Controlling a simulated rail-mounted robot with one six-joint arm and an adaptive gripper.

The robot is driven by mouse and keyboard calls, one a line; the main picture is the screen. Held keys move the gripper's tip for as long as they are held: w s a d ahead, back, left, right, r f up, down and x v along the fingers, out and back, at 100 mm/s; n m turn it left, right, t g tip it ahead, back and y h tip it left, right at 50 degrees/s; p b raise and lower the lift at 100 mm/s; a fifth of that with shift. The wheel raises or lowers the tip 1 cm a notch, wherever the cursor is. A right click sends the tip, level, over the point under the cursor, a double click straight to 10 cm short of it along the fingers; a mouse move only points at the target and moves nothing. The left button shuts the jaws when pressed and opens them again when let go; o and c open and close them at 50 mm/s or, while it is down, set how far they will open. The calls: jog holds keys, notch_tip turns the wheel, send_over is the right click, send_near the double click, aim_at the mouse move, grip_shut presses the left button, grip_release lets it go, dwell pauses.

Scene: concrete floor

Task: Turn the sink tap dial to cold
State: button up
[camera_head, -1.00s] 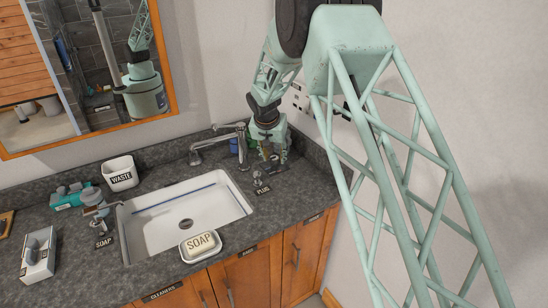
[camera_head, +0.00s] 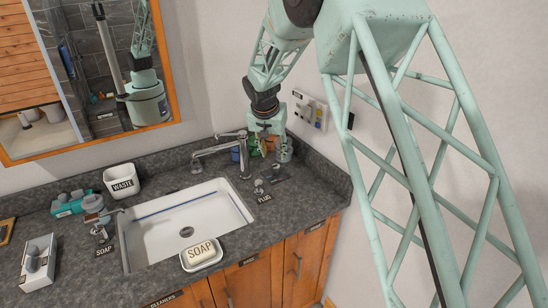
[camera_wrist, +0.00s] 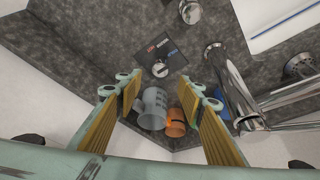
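The sink tap (camera_head: 215,148) is chrome and stands behind the white sink; in the wrist view its body (camera_wrist: 228,80) is right of my gripper. In the head view the plate (camera_head: 277,173) lies right of the tap. My gripper (camera_head: 268,152) is near the back corner, behind the plate. In the wrist view my gripper (camera_wrist: 160,86) is open, with nothing held; the dial appears just beyond its fingertips.
A grey cup (camera_wrist: 153,108) and an orange cup (camera_wrist: 176,122) show between the fingers in the wrist view. The plug knob (camera_head: 258,187) is close in front of the tap. A wall panel (camera_head: 309,108) is right of my gripper. The sink (camera_head: 180,230) is empty.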

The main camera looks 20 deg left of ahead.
jog(key=shift+v, duration=1.25)
